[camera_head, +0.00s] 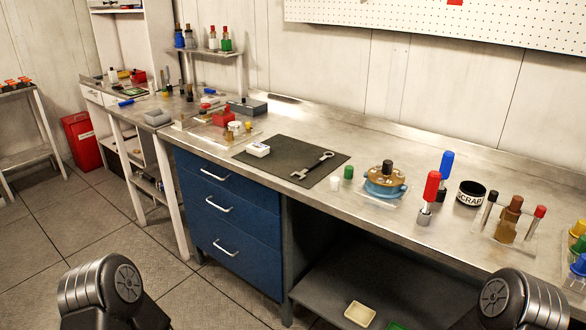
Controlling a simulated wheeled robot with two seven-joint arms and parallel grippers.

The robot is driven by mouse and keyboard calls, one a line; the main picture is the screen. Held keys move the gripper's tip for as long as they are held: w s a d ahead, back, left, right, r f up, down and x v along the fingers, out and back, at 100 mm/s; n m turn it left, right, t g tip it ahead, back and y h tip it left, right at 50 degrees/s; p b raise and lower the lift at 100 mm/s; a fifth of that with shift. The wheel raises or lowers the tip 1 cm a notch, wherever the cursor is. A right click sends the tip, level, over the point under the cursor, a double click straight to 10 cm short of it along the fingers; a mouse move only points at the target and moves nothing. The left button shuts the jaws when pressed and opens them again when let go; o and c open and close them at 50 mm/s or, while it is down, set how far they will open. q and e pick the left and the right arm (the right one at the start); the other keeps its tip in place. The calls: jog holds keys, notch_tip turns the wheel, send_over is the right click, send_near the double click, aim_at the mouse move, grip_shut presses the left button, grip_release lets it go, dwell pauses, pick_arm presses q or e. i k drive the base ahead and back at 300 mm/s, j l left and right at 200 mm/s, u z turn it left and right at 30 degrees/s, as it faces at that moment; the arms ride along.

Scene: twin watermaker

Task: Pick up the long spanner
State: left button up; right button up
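A long spanner (313,166) lies flat on a dark mat (280,152) on the metal workbench. It is grey, with a ring end at the upper right and a wider end at the lower left. Parts of both my arms show at the bottom left and bottom right edges, well short of the bench. Neither gripper's fingers are in view.
Right of the mat stand a white cup (335,183), a green cup (348,172), a blue round fixture (384,182), a red-handled tool (431,190) and a black SCRAP pot (470,194). Blue drawers (229,212) are under the bench. The floor in front is clear.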

aim_at(313, 165)
jog(key=i+j+u, duration=0.1)
jog(key=i+j, duration=1.15)
